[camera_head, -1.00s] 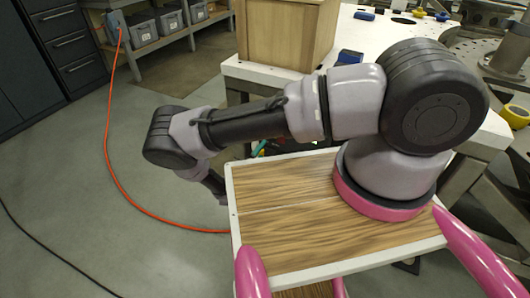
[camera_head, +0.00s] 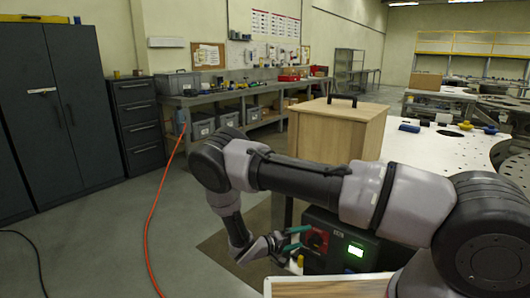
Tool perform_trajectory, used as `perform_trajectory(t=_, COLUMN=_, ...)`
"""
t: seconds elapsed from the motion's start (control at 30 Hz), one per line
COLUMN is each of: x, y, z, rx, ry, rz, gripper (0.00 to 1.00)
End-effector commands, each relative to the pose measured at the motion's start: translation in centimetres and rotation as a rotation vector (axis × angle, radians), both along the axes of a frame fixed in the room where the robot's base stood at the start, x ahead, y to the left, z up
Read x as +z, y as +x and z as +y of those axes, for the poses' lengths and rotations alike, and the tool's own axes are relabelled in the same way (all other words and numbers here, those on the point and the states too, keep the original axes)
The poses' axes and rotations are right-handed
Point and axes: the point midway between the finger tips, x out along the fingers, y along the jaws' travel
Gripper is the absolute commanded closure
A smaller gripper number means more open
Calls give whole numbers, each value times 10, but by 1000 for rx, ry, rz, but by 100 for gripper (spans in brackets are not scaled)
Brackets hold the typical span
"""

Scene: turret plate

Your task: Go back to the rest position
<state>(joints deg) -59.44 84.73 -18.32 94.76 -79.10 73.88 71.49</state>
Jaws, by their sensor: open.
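My arm reaches left from the lower right of the head view and bends down at its far end. My gripper (camera_head: 300,239) hangs there with its two teal-tipped fingers apart, pointing right. Nothing shows between them. The fingers appear in front of a black box (camera_head: 352,252) with a red part and a lit green display. Whether they touch it cannot be told.
A workbench (camera_head: 240,92) with grey bins and dark cabinets (camera_head: 60,110) line the back. An orange cable (camera_head: 155,215) crosses the open floor at left.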

Motion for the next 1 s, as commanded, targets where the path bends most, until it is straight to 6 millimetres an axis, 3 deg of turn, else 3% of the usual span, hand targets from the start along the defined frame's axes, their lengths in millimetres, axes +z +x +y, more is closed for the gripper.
perform_trajectory(t=0.03, x=23, y=4, z=-2, rx=-63, ry=47, rz=14, gripper=0)
perform_trajectory(t=0.1, x=50, y=5, z=-6, rx=-144, ry=107, rz=42, gripper=0)
perform_trajectory(t=0.47, x=189, y=-3, z=-33, rx=-449, ry=479, rz=170, gripper=0)
perform_trajectory(t=0.77, x=303, y=-30, z=-61, rx=-556, ry=836, rz=218, gripper=0)
perform_trajectory(t=1.0, x=387, y=-66, z=-84, rx=-542, ry=1119, rz=196, gripper=0)
